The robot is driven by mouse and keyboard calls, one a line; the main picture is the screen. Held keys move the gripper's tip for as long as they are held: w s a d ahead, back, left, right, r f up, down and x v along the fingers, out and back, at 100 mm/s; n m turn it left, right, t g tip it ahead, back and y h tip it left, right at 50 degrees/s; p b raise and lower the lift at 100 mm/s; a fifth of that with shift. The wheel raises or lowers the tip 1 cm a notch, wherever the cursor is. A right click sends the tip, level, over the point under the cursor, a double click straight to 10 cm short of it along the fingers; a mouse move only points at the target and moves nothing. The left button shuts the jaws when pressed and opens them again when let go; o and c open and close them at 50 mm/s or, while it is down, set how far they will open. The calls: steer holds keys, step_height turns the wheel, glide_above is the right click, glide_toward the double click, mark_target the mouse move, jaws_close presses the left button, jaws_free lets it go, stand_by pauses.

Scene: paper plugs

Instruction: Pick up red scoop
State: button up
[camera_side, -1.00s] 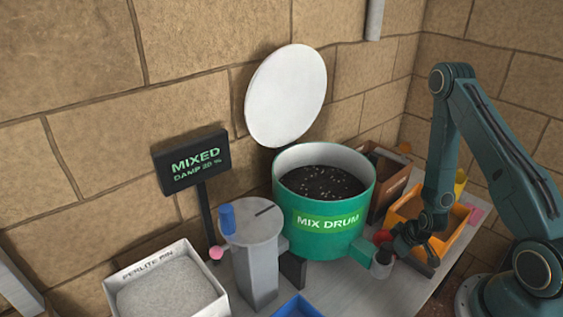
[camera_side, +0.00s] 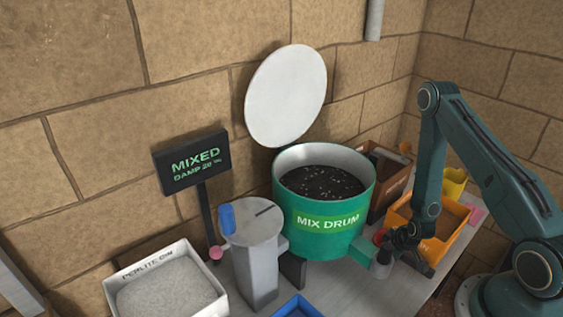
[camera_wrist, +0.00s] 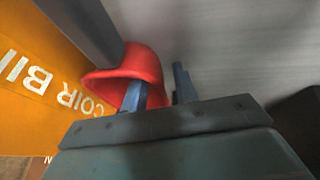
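The red scoop (camera_wrist: 135,68) lies beside the orange coir bin in the wrist view, its flared bowl edge facing the camera. A small red part of it (camera_side: 379,237) shows in the side view, mostly hidden by my arm. My gripper (camera_wrist: 160,78) is at the scoop, with its two fingers apart. The left finger overlaps the scoop's bowl in the picture, and the right finger is just right of it. I cannot tell whether either finger touches it. A dark grey bar (camera_wrist: 85,25) meets the scoop at upper left; it may be the handle.
The orange coir bin (camera_side: 444,247) is close on the right. The green mix drum (camera_side: 316,244) stands to the left, its white lid (camera_side: 287,95) raised. A perlite bin (camera_side: 140,267), blue tray (camera_side: 297,308) and yellow container (camera_side: 455,182) are around. Grey tabletop (camera_wrist: 235,45) lies clear right of the scoop.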

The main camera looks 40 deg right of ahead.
stand_by(0.3)
jaws_close()
steer(key=shift+r, duration=0.25)
step_height(320, 180, up, 18)
steer(key=shift+f, duration=0.25)
stand_by(0.9)
stand_by(0.7)
